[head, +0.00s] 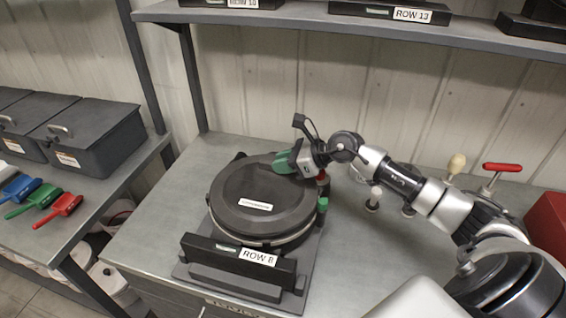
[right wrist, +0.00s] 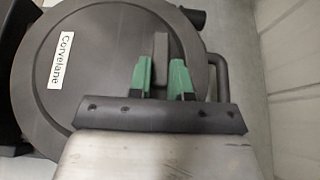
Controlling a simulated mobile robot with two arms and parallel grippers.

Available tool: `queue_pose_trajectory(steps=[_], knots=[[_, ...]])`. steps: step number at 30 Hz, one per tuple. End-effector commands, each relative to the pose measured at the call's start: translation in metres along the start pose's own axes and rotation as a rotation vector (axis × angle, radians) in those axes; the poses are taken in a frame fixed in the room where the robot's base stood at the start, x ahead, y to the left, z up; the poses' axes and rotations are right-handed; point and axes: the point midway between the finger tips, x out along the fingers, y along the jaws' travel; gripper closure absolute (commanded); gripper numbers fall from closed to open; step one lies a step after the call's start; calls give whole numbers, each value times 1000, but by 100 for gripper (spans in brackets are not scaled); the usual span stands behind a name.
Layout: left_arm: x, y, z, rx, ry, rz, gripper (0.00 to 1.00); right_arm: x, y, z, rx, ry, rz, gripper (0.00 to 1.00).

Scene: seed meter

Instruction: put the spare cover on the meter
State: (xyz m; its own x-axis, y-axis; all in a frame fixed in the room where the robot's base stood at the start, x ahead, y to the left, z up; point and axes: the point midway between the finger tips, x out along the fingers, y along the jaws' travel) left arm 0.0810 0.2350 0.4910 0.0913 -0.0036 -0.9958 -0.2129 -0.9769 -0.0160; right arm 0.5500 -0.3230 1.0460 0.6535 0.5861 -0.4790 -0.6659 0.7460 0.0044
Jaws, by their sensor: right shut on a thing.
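The black round meter (head: 234,242) sits on a stand marked ROW 8 (head: 258,257) on the grey bench. A dark round cover (head: 262,190) with a white label lies over its top, roughly level; I cannot tell whether it is fully seated. In the right wrist view the cover (right wrist: 100,85) reads "Corvelane". My right gripper (head: 284,163) is at the cover's far right part. Its green fingers (right wrist: 161,80) are shut on a raised dark rib of the cover (right wrist: 160,48). My left gripper is not in view.
A green knob (head: 323,204) stands at the meter's right side. A red T-handle tool (head: 501,168) and a cream knob (head: 456,163) are at the back right, near a red box (head: 548,225). A shelf (head: 350,24) runs above. Brushes and bins (head: 92,138) occupy the left bench.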

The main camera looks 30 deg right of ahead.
Motion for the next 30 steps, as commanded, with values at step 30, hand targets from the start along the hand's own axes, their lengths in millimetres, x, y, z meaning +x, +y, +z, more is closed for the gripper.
queue_pose_trajectory(steps=[30], knots=[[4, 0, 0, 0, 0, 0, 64, 1, 1, -2, 1, 2, 2, 73]])
